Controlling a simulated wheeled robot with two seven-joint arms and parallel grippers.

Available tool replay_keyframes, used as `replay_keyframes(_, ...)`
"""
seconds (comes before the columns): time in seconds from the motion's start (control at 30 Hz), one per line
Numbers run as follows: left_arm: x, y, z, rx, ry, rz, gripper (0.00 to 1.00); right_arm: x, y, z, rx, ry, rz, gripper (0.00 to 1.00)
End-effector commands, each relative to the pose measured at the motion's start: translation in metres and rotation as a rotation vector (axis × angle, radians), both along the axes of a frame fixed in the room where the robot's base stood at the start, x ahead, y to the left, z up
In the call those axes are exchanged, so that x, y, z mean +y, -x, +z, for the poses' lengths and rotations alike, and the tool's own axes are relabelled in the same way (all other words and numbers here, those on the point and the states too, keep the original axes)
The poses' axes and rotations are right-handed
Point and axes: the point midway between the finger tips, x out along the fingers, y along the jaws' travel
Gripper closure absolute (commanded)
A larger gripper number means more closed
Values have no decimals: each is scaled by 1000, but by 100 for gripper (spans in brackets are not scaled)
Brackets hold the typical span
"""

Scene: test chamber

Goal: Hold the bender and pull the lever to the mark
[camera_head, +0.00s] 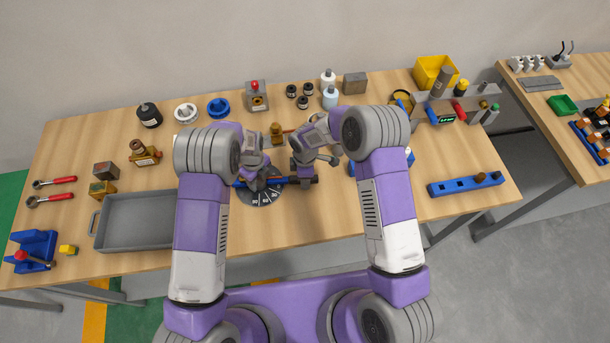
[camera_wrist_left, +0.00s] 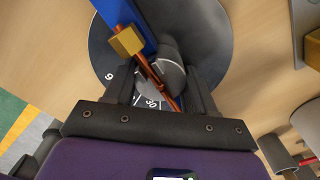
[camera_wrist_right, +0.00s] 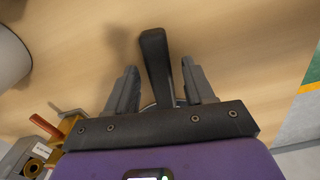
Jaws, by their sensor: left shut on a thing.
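The bender has a dark round dial (camera_head: 262,197) with white angle marks. It lies on the table near the front middle, with a blue bar (camera_head: 278,181) across it. My left gripper (camera_head: 254,178) is shut on the bender at its grey round centre (camera_wrist_left: 168,80). A copper tube (camera_wrist_left: 150,72) with a brass block (camera_wrist_left: 127,41) runs over that part in the left wrist view. The black lever handle (camera_wrist_right: 157,62) stands between the fingers of my right gripper (camera_wrist_right: 161,85), with gaps on both sides. My right gripper is open. The arms and grippers hide part of the dial.
A grey tray (camera_head: 137,247) lies to the left of the bender. A blue rail (camera_head: 465,184) lies at right, and a fixture with a display (camera_head: 447,118) stands behind it. Bottles and small parts line the table's back.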

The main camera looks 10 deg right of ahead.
Motion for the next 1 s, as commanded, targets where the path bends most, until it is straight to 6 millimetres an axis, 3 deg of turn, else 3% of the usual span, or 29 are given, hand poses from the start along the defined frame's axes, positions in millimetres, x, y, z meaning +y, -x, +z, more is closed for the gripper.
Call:
replay_keyframes(0.03,0,-1,0,-3,0,0,100,0,0,0,0,0,0,54)
replay_keyframes(0.33,0,-1,1,-2,-1,0,100,0,0,0,0,0,0,100)
replay_keyframes(0.67,0,-1,0,-2,-1,0,100,1,5,1,1,1,-21,100)
replay_keyframes(1.0,0,-1,0,-2,-1,1,100,16,52,1,2,2,-328,100)
